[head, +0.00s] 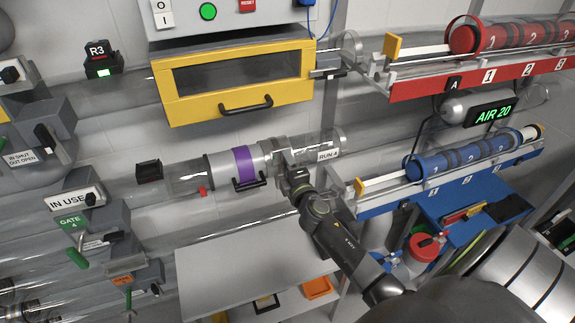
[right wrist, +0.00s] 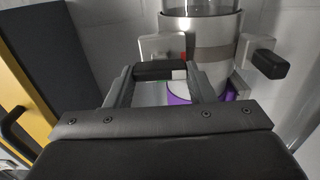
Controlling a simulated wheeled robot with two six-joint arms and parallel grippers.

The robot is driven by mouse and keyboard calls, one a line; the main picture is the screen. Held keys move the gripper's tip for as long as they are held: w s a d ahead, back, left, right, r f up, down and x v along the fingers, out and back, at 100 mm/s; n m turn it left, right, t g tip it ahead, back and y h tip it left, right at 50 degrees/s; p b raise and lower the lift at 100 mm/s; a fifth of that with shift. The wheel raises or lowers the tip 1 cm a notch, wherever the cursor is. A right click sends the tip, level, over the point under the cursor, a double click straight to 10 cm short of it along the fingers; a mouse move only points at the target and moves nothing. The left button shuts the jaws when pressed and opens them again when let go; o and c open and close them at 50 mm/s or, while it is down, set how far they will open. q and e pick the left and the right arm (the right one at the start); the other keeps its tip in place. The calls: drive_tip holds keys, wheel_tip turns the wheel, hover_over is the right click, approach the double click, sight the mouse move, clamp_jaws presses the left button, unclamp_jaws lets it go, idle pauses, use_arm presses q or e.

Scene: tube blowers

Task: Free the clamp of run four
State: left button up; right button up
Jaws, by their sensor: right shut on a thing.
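The run four tube, with a purple band (head: 243,161) and a "RUN 4" label (head: 328,155), lies across the middle of the head view. My right gripper (head: 283,158) is at the grey clamp block at the tube's right end. In the right wrist view, my right gripper (right wrist: 161,80) is shut on a black clamp handle (right wrist: 160,71), which lies between its fingers. The handle sits in front of a grey clamp body (right wrist: 163,46) with a small red mark. A second black handle (right wrist: 268,64) sticks out on the tube's other side. My left gripper is not in view.
A yellow-framed box (head: 235,85) hangs above the tube. A blue rack (head: 440,182) and a red rack (head: 480,79) of numbered carriers stand at the right. A grey shelf (head: 235,265) lies below. An "IN USE" sign (head: 75,197) is at the left.

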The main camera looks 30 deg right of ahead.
drive_tip(key=shift+f, duration=0.1)
idle(0.4)
drive_tip(key=o, duration=1)
drive_tip(key=b+v, duration=0.1)
drive_tip(key=v, duration=1.6)
drive_tip(key=shift+s+a+b, duration=0.15)
drive_tip(key=shift+s+b, duration=0.05)
drive_tip(key=shift+b, duration=0.1)
drive_tip(key=s+f+m+g+y, duration=0.1)
drive_tip(key=s+f+m+g, duration=0.35)
drive_tip(key=f, duration=1.15)
drive_tip(key=s+f+m+g, duration=0.3)
drive_tip(key=s+f+g, duration=0.15)
drive_tip(key=f, duration=1.15)
drive_tip(key=s+a+f+m+g, duration=0.1)
drive_tip(key=s+f+m+g, duration=0.1)
drive_tip(key=s+f, duration=0.3)
drive_tip(key=s+f+m+g+y, duration=0.1)
drive_tip(key=s+f+m+g, duration=0.2)
drive_tip(key=s, duration=0.9)
drive_tip(key=s+a+f+m+g+y, duration=0.1)
drive_tip(key=s+f+m+g, duration=0.1)
drive_tip(key=s+f, duration=0.7)
drive_tip(key=shift+a+f+m, duration=0.15)
drive_tip(key=shift+a+m, duration=0.15)
drive_tip(key=shift+m, duration=0.35)
